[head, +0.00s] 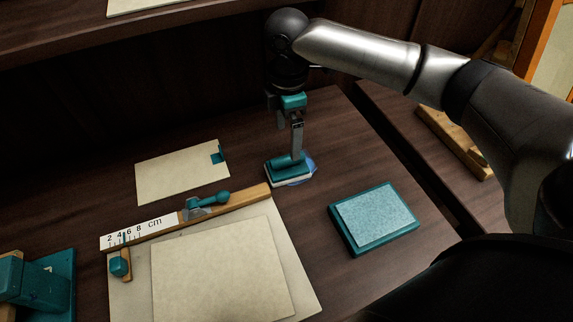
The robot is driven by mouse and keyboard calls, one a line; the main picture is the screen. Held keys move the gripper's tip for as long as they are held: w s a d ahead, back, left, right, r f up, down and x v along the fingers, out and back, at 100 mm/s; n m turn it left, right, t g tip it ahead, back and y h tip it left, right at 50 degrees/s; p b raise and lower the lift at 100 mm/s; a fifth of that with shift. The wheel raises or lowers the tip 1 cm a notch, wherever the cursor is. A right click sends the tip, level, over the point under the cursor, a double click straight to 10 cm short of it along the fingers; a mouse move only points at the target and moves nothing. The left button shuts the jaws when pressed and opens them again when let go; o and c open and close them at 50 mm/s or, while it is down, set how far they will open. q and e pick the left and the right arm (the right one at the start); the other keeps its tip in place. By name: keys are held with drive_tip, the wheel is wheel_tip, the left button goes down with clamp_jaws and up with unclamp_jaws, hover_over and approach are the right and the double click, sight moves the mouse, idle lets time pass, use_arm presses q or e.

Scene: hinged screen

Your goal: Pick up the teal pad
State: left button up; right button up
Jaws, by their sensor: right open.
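A small teal pad with a raised grip (276,173) sits on a white and blue base on the dark table, in the middle of the head view. My right gripper (296,153) points straight down at it, with its fingers at the raised grip. It is open; whether the fingers touch the grip is hard to tell. The fingers hide part of the grip. A flat teal tray with a pale blue speckled top (375,217) lies to the right, apart from the gripper. My left gripper is out of view.
A board with a cream sheet (220,275), wooden bar and cm scale (138,232) lies in front. A cream card with a teal corner mark (180,172) lies behind. A teal device (35,285) stands at lower left. A gap in the table runs along the right.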

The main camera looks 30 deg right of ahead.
sight(287, 157)
wheel_tip(287, 157, down, 4)
drive_tip(key=shift+w+f, duration=0.1)
drive_tip(key=shift+a+f+b, duration=0.1)
drive_tip(key=shift+f+b, duration=0.65)
drive_tip(key=shift+f, duration=1.95)
drive_tip(key=c, duration=1.2)
drive_tip(key=shift+o, duration=0.2)
drive_tip(key=shift+r, duration=0.15)
